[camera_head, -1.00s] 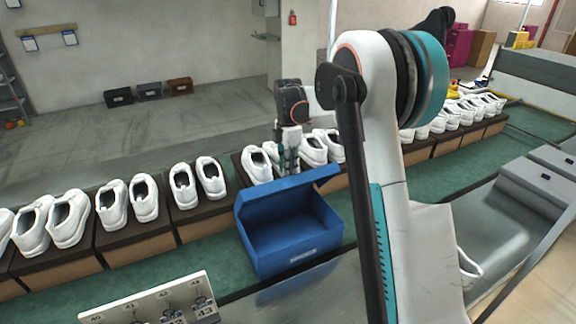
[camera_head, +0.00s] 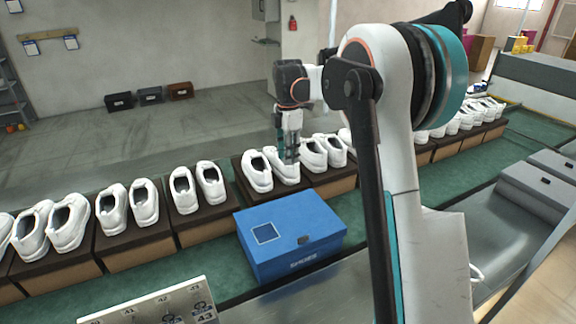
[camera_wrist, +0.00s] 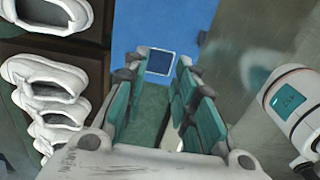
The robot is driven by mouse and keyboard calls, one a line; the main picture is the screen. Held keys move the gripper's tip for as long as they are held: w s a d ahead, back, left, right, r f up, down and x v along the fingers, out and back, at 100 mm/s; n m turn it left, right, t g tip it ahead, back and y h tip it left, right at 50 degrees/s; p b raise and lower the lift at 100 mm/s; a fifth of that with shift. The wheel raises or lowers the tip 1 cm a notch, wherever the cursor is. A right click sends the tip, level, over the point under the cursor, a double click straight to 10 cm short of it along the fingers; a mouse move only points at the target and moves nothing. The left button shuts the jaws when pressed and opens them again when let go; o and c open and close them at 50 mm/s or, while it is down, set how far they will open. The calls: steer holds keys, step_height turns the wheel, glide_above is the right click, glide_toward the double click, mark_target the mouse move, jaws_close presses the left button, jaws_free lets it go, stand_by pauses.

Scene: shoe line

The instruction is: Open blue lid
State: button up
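The blue lid (camera_head: 285,218) lies flat and shut on the blue shoe box (camera_head: 300,264), which stands on the green conveyor in front of the row of shoes. My gripper (camera_head: 288,158) points down behind the box, beside a pair of white shoes, apart from the lid. In the wrist view my gripper (camera_wrist: 157,78) has its fingers spread with nothing between them. The box's inside is hidden.
White shoes (camera_head: 200,185) stand in pairs on brown boxes along the conveyor (camera_head: 225,285), close to my gripper. A size-labelled board (camera_head: 155,306) is at the front left. Grey boxes (camera_head: 540,195) stand at right. My arm crosses the view right of the blue box.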

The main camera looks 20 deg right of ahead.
steer(key=shift+r, duration=2.75)
